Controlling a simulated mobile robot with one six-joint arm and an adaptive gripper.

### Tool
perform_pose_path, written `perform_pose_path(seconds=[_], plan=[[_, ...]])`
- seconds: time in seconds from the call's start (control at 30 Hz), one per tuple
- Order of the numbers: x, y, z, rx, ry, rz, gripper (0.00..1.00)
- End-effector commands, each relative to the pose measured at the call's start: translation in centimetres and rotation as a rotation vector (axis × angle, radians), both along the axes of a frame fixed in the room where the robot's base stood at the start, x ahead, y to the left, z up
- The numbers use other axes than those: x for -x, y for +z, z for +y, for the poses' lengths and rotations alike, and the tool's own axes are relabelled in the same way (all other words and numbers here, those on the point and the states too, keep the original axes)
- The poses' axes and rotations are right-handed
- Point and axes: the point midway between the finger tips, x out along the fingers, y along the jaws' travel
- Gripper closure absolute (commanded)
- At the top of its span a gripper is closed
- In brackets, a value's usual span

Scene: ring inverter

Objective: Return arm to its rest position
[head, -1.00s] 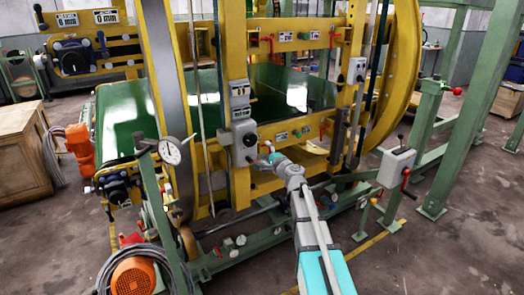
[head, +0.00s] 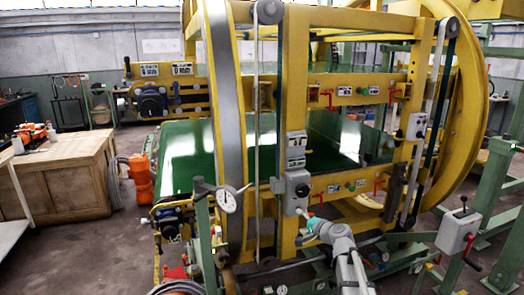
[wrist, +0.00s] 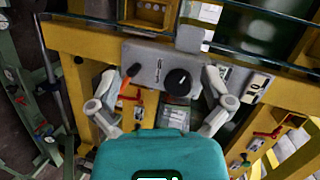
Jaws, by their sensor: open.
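My gripper (head: 312,226) is in front of the yellow ring inverter frame (head: 297,100), just below a grey control box (head: 297,186) in the head view. In the wrist view my gripper (wrist: 162,85) has its two grey fingers spread wide, with nothing between them. Beyond the fingers is the grey control box (wrist: 150,58), with a black round knob (wrist: 178,82) and an orange-tipped lever (wrist: 130,74). The fingers look apart from the box, though the exact gap is hard to tell. My arm (head: 350,262) reaches up from the lower right.
A grey lever box (head: 458,232) on a green stand is to the right. A wooden crate (head: 60,180) stands at the left, with bare floor (head: 80,255) in front of it.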

Motion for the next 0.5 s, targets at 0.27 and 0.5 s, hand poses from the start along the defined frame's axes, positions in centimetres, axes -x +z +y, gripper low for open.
perform_pose_path(seconds=[0.27,0.5], plan=[[7.5,-2.6,3.5,0.351,0.257,0.140,0.00],[14.3,-5.0,3.4,0.639,0.450,0.306,0.00]])
